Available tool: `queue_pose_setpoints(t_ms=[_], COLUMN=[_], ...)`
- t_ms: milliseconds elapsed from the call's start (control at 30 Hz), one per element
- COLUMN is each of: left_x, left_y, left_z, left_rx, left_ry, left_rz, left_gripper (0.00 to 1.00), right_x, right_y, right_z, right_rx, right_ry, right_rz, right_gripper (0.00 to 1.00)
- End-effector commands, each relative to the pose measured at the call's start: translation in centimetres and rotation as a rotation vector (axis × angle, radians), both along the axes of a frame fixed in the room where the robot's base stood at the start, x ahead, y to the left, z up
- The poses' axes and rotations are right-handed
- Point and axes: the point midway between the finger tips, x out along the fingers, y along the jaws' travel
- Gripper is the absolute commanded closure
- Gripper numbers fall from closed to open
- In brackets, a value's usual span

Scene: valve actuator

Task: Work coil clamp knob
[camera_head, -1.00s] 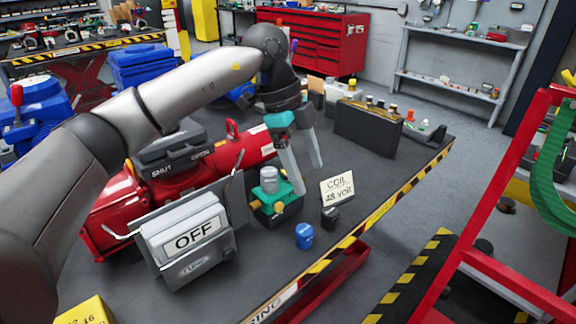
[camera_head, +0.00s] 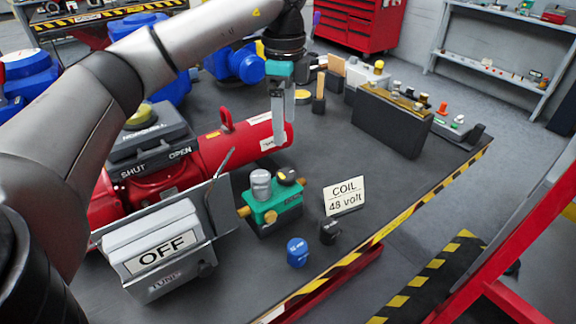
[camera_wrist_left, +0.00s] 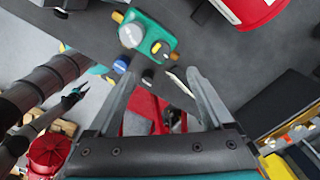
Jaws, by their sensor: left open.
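A green valve block (camera_head: 277,207) stands on the bench. It carries a silver cylindrical coil (camera_head: 261,184), a black knob (camera_head: 290,176) and brass side fittings. In the left wrist view the block (camera_wrist_left: 160,38) is near the top, with its round grey top (camera_wrist_left: 131,35) and a dark knob with a yellow mark (camera_wrist_left: 159,48). My left gripper (camera_head: 279,145) is open and empty, above and behind the block, apart from it. Its spread fingers show in the wrist view (camera_wrist_left: 160,80). My right gripper cannot be made out.
A sign reading COIL 48 volt (camera_head: 344,195), a black cap (camera_head: 329,231) and a blue cap (camera_head: 298,252) stand right of the block. Bench is clear behind the sign.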

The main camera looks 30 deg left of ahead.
Motion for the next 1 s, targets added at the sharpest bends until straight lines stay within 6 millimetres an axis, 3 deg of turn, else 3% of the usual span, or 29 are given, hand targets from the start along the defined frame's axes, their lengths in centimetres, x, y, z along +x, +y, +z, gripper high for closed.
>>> queue_pose_setpoints(t_ms=[167,500,700,1000], left_x=[-0.1,0.0,0.0,0.0], left_y=[0.0,0.0,-0.1,-0.1], left_z=[-4.3,-10.7,-12.2,-12.4], left_rx=[0.000,-0.001,-0.001,-0.001], left_ry=[0.005,0.002,0.001,0.000], left_rz=[-0.001,-0.001,-0.001,-0.002], left_gripper=[0.15,0.15,0.15,0.15], right_x=[-1.0,0.7,0.7,0.7], right_y=[-0.1,0.1,0.1,0.1], right_z=[-0.7,-1.4,-1.6,-1.6], right_rx=[-0.001,0.001,0.002,0.001], right_ry=[0.016,-0.010,-0.012,-0.011], right_rz=[0.000,0.000,0.000,0.000], right_gripper=[0.50,0.50,0.50,0.50])
